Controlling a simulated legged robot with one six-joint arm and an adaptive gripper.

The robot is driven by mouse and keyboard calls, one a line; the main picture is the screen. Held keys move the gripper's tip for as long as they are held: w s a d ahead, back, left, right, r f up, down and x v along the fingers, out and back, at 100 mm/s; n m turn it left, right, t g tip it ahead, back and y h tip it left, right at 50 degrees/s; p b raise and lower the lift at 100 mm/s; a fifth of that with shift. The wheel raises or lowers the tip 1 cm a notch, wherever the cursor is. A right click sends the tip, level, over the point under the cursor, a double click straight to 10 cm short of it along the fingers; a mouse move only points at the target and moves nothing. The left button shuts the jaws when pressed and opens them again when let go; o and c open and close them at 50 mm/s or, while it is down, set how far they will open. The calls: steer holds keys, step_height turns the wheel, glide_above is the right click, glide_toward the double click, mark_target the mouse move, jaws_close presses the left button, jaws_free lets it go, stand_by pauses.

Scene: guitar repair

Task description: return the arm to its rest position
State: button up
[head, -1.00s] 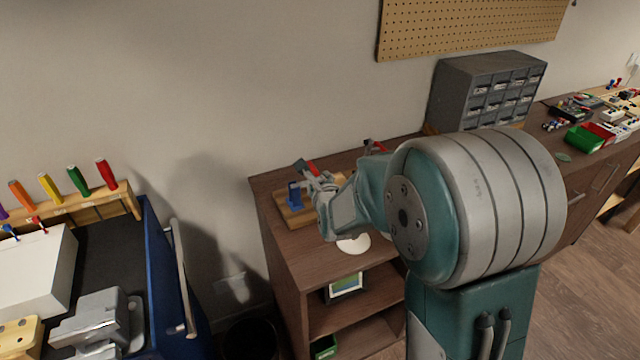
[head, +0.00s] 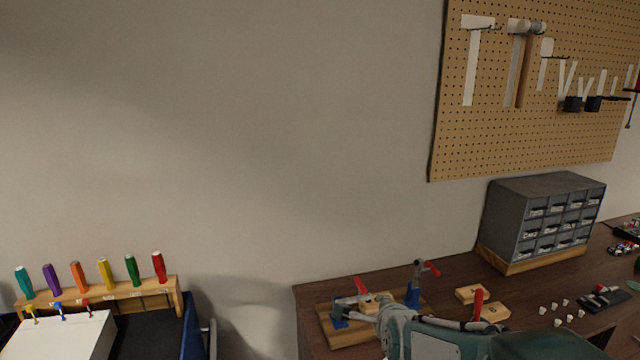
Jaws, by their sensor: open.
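My arm enters from the bottom right in the head view and reaches left over the brown workbench (head: 310,302). My gripper (head: 352,303) is small and partly lost against the clutter at the arm's end. It is open, over or beside a wooden board (head: 345,336) with a blue clamp part (head: 338,316) and a red handle (head: 361,286). I cannot tell whether it touches them. Nothing is visibly held.
A grey drawer cabinet (head: 545,215) is at the right, below the pegboard (head: 480,130). A screwdriver rack (head: 100,293) is at the left. The wall's middle is bare.

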steer(key=s+d+r+n+g, duration=0.1)
steer(key=s+r+n+g, duration=0.1)
steer(key=s+n, duration=0.8)
steer(key=s+d+r+n+g, duration=0.1)
steer(key=s+n+g, duration=0.3)
steer(key=s+n, duration=0.5)
steer(key=s+d, duration=0.1)
steer(key=s, duration=0.5)
steer(key=shift+s+r+n+h, duration=0.25)
steer(key=shift+r+n+h, duration=0.05)
steer(key=shift+r+n, duration=0.1)
